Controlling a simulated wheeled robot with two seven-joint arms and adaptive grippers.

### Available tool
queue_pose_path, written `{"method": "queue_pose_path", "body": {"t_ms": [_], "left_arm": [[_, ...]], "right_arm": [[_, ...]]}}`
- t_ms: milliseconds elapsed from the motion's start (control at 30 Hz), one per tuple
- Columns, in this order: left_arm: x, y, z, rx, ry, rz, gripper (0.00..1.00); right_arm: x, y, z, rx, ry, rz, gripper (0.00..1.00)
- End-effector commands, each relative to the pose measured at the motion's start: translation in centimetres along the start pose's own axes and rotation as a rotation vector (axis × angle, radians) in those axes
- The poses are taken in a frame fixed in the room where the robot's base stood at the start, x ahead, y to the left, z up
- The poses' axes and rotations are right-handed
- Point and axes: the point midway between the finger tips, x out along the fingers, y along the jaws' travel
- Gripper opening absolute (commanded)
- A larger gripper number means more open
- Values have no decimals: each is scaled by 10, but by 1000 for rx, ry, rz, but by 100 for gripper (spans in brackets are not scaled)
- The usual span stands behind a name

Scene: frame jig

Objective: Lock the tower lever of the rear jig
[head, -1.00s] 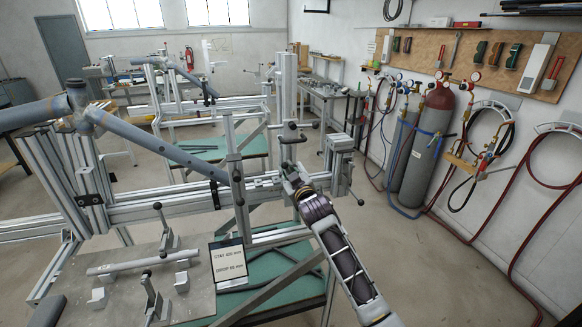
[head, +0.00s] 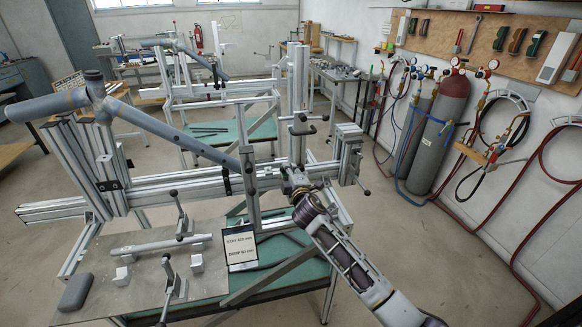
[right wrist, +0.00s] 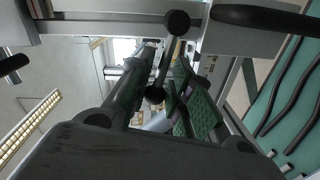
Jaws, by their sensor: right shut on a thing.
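The rear jig's upright tower (head: 299,85) stands on the aluminium beam at centre right in the head view. A dark handle (head: 302,124) juts from its front above my right gripper (head: 296,186). In the right wrist view a dark lever bar with round knobs (right wrist: 177,23) lies between the two fingers of my right gripper (right wrist: 160,95), which look closed around it. I take this to be the tower lever; in the head view the gripper hides most of it. The exact contact is dark. My left gripper is not in view.
A grey frame tube (head: 165,132) slants across the jig to the left. A plate (head: 125,290) with clamps and a tube, and a sign (head: 239,246), lie in front. Gas cylinders (head: 437,135) and hoses stand along the right wall, with open floor before them.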

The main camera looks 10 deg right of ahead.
Motion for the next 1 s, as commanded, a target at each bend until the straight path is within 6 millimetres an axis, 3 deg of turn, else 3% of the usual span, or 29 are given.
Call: {"method": "queue_pose_path", "body": {"t_ms": [333, 900, 933, 1000], "left_arm": [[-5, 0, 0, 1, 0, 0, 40], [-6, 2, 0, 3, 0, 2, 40], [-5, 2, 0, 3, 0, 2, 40], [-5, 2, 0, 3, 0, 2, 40]], "right_arm": [[1, -11, 1, -204, -13, -1, 0], [1, -15, 2, -248, -16, -3, 0], [1, -15, 2, -247, -16, -3, 23], [1, -15, 2, -247, -16, -3, 31]]}}
